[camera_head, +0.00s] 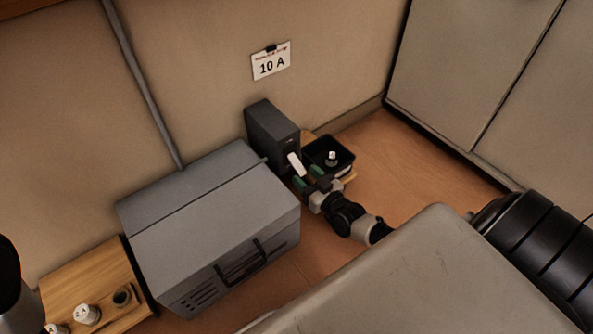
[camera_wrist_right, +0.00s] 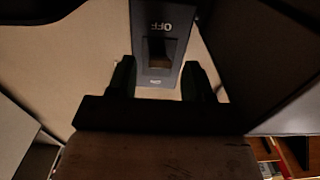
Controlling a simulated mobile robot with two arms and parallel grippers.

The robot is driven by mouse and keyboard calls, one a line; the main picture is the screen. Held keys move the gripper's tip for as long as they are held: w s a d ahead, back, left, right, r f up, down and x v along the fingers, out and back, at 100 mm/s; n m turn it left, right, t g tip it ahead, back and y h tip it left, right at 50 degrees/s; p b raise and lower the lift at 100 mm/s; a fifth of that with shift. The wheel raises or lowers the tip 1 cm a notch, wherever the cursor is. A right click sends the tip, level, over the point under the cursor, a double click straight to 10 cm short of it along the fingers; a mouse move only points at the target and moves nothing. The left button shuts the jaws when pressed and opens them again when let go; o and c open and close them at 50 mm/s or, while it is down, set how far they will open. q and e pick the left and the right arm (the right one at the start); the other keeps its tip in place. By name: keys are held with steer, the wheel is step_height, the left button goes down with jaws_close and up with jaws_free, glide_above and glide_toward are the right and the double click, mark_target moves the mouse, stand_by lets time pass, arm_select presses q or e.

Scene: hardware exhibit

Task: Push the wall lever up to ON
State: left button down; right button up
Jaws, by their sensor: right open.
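The dark grey switch box (camera_head: 272,133) stands against the wall, behind and right of a large grey case. Its white lever (camera_head: 295,164) sticks out of the front and slants downward. My right gripper (camera_head: 308,178) is open, with its green fingertips just in front of and below the lever. I cannot tell whether they touch it. In the right wrist view the box front (camera_wrist_right: 174,72) lies between the open fingers (camera_wrist_right: 158,80), with an upside-down OFF label and a dark slot. The lever is hard to make out there. My left gripper is not in view.
The large grey case (camera_head: 215,215) stands close left of my right gripper. A black tray (camera_head: 343,171) with a small white-topped item lies just right of it. A wooden board (camera_head: 75,285) with sockets is at lower left. A 10 A card (camera_head: 271,61) hangs above.

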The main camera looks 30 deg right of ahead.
mark_target(292, 157)
steer(key=shift+w+a+b, duration=0.2)
steer(key=shift+w+b, duration=0.65)
steer(key=shift+w, duration=1.45)
jaws_close()
